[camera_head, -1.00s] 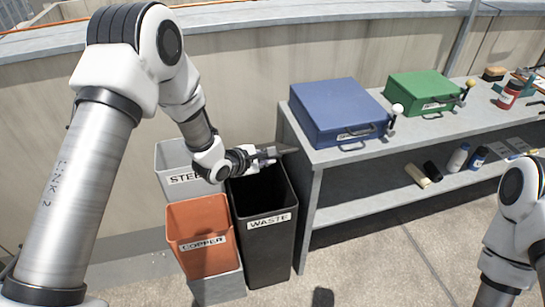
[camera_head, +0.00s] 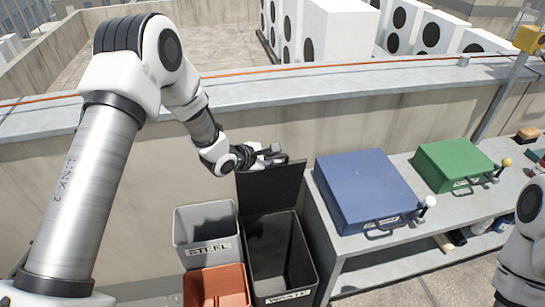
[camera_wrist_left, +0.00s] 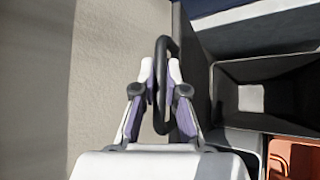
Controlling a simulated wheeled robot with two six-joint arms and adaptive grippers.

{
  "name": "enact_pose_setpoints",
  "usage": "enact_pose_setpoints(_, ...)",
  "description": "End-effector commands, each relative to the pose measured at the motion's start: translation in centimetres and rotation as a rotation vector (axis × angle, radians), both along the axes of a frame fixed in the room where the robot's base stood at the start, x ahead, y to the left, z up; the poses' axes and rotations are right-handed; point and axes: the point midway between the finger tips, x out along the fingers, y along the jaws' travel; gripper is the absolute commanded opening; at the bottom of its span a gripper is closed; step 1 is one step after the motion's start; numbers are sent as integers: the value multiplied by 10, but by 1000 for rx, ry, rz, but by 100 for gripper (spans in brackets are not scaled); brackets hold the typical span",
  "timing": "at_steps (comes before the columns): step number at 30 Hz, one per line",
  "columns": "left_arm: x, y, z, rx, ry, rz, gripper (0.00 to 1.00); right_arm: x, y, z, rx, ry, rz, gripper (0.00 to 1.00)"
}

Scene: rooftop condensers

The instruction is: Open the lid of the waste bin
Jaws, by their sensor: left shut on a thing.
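The black waste bin (camera_head: 278,248) stands open in the head view, its dark inside showing and its WASTE label at the lower edge. Its black lid (camera_head: 270,188) stands raised, roughly upright, at the back of the bin. My left gripper (camera_head: 270,155) is at the lid's top edge. In the left wrist view, my left gripper (camera_wrist_left: 160,82) is shut on the lid's black loop handle (camera_wrist_left: 162,45), with the open bin (camera_wrist_left: 262,95) to the right. My right gripper is out of view; only part of my right arm shows at the right edge.
A grey steel bin (camera_head: 207,240) and an orange copper bin (camera_head: 218,287) stand left of the waste bin. A grey bench (camera_head: 318,205) to the right carries a blue box (camera_head: 365,188) and a green box (camera_head: 453,163). A low parapet wall (camera_head: 200,100) runs behind.

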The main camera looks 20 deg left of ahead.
Motion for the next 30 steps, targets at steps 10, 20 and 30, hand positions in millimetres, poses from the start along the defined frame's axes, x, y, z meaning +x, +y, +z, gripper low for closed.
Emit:
enact_pose_setpoints(10,-1,0,-1,2,5,0,0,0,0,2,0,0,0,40)
enact_pose_setpoints(20,-1,0,-1,1,3,0,37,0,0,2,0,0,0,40)
enact_pose_setpoints(30,-10,6,7,0,3,3,37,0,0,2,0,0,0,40)
